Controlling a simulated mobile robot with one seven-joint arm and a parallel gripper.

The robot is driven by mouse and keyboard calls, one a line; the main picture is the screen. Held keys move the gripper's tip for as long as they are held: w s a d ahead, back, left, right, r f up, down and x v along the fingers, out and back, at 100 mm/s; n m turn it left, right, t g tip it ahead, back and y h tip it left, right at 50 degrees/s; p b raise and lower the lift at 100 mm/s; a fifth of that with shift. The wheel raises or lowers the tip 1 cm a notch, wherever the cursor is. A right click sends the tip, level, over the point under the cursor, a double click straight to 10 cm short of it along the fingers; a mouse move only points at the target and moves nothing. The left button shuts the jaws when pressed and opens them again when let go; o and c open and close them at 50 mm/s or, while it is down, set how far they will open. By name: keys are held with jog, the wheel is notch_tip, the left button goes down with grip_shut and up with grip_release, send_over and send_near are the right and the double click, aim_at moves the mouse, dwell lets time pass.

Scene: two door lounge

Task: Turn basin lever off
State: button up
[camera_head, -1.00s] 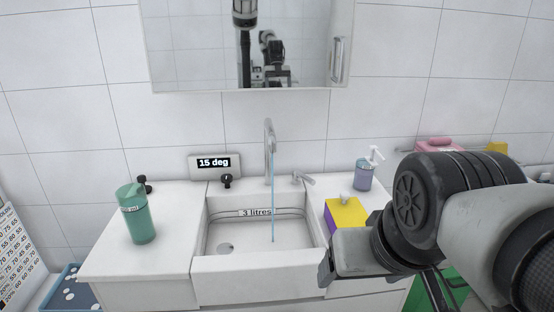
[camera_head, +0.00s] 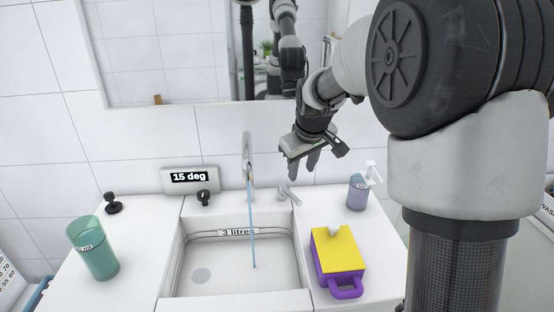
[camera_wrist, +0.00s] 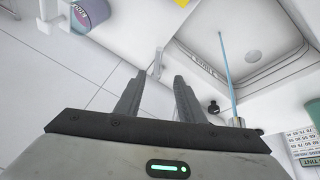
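The basin lever (camera_head: 289,194) is a small chrome handle on the back ledge, right of the tall spout (camera_head: 247,160). It points toward the front right. A thin blue water stream (camera_head: 252,225) runs from the spout into the white basin (camera_head: 180,293). My gripper (camera_head: 303,170) hangs above and slightly right of the lever, pointing down, apart from it. In the wrist view, its two fingers (camera_wrist: 158,80) are spread with nothing between them. A pale bar that looks like the lever (camera_wrist: 158,62) shows just beyond the fingertips.
A purple soap pump (camera_head: 358,193) stands right of the lever. A yellow-topped purple container (camera_head: 338,250) sits on the right counter. A black knob (camera_head: 204,198) and a "15 deg" display (camera_head: 190,178) are left of the spout. A green cup (camera_head: 93,250) stands far left. A mirror hangs behind.

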jog(key=w, duration=0.1)
jog(key=b, duration=0.1)
send_near(295, 197)
jog(key=x, duration=0.9)
grip_shut()
